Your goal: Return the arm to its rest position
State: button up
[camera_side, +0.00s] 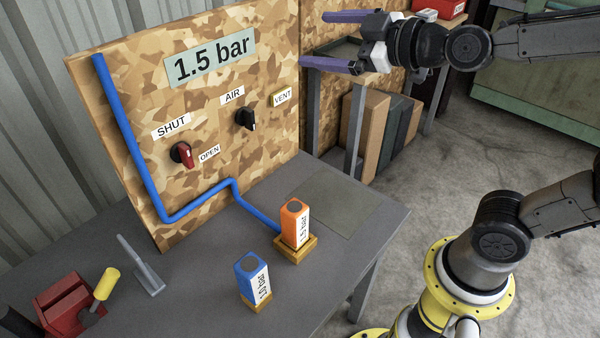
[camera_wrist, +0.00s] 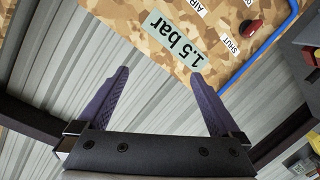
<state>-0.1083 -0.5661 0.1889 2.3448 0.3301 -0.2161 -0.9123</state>
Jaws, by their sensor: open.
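My gripper (camera_side: 328,40) is raised at the top of the side view, in front of the upper right part of the board. Its two purple fingers are spread wide with nothing between them. The wrist view also shows my gripper (camera_wrist: 160,74) open and empty, with corrugated wall and the board's edge beyond the fingertips. My arm reaches in from the right, well above the bench.
The camouflage board (camera_side: 130,80) carries a red knob (camera_side: 182,154), a black knob (camera_side: 245,117) and a blue pipe (camera_side: 130,140). An orange block (camera_side: 294,222) and a blue block (camera_side: 251,276) stand on wooden bases on the grey bench (camera_side: 200,285). A red vise (camera_side: 68,305) sits front left.

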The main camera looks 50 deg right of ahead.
jog(key=s+d+f+m+g, duration=0.1)
jog(key=s+f+m+g, duration=0.2)
jog(key=s+f+g, duration=0.2)
jog(key=s+d+f+m+g, duration=0.1)
jog(key=s+f+m+g, duration=0.3)
jog(key=s+f, duration=0.5)
jog(key=s+g, duration=0.1)
jog(key=s, duration=0.4)
jog(key=shift+d+h, duration=0.15)
jog(key=shift+h, duration=0.15)
